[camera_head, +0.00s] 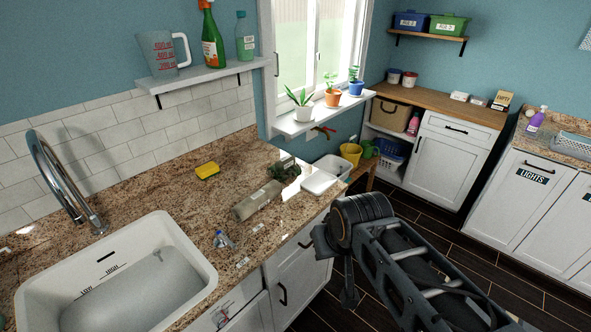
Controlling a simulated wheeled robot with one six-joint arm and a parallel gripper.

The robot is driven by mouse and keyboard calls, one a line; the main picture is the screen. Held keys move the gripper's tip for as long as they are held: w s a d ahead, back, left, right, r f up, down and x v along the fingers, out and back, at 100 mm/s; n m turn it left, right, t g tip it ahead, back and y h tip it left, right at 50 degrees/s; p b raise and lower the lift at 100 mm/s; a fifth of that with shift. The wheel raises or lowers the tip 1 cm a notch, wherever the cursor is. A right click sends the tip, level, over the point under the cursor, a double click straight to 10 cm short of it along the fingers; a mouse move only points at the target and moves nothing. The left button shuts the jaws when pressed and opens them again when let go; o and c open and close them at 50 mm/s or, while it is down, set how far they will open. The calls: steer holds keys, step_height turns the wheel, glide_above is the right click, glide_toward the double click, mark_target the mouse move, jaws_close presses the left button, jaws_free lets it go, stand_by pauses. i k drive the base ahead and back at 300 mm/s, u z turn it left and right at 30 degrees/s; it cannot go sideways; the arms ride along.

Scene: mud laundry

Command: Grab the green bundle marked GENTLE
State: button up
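A dark green, crumpled bundle (286,169) lies on the granite counter near its back edge, with a small pale tag on top; the lettering is too small to read. In front of it lies a grey-olive rolled bundle (257,201) with a pale label, also unreadable. My dark arm rises from the lower right, in front of the counter's edge and apart from both bundles. My gripper's fingertips do not show clearly, and nothing is seen held.
A white sink (120,275) fills the left counter. A yellow sponge (207,170), a small clear bottle (222,239) and a white tray (319,182) surround the bundles. A window sill (318,121) with potted plants is behind. Dark floor (430,225) lies open at right.

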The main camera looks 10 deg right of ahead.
mark_target(283, 169)
steer(key=z, duration=0.8)
steer(key=k, duration=1.1)
steer(key=z, duration=1)
steer(key=i, duration=0.6)
steer(key=u, duration=0.6)
steer(key=i, duration=1.15)
steer(key=u, duration=1.65)
steer(key=i, duration=0.7)
steer(key=u, duration=0.75)
